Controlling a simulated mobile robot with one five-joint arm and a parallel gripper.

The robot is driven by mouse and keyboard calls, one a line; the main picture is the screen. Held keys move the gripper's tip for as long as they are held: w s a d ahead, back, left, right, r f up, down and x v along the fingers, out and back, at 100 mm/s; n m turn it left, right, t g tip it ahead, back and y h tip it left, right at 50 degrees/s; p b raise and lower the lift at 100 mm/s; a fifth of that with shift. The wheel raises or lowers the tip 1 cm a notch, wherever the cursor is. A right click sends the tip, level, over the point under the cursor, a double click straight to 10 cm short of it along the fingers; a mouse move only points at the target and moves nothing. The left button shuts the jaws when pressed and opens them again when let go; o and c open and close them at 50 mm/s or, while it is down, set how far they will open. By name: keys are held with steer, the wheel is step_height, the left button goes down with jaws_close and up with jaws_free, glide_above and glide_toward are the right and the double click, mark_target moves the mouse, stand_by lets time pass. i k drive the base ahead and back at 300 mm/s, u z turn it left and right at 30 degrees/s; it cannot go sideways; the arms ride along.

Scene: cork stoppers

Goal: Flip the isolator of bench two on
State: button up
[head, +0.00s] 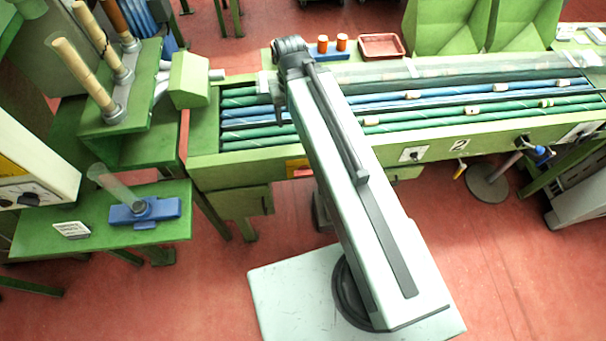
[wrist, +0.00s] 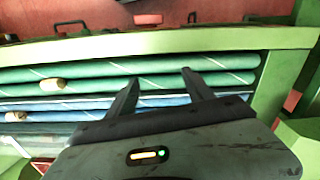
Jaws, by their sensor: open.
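A yellow-orange plate with a red part (head: 299,168) is on the green bench's front face in the head view, partly hidden by my arm. A pale plate with a black switch (head: 412,155) is further right on that face, beside a numbered label (head: 460,144). Another black knob (head: 521,140) is near the right. I cannot tell which of these is the isolator, or its setting. In the wrist view, a red part (wrist: 148,18) and a black lever-like part (wrist: 70,26) show beyond the bench edge. My gripper (wrist: 160,76) is open and empty over the tubes.
The green bench (head: 230,170) holds long green and blue tubes (head: 400,107) with corks. A red tray (head: 381,46) and orange cylinders (head: 342,42) are behind it. A side table (head: 165,225) with a blue stand is at left.

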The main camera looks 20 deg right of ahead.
mark_target(303, 172)
steer(key=z, duration=0.95)
steer(key=k, duration=0.5)
steer(key=u, duration=1.95)
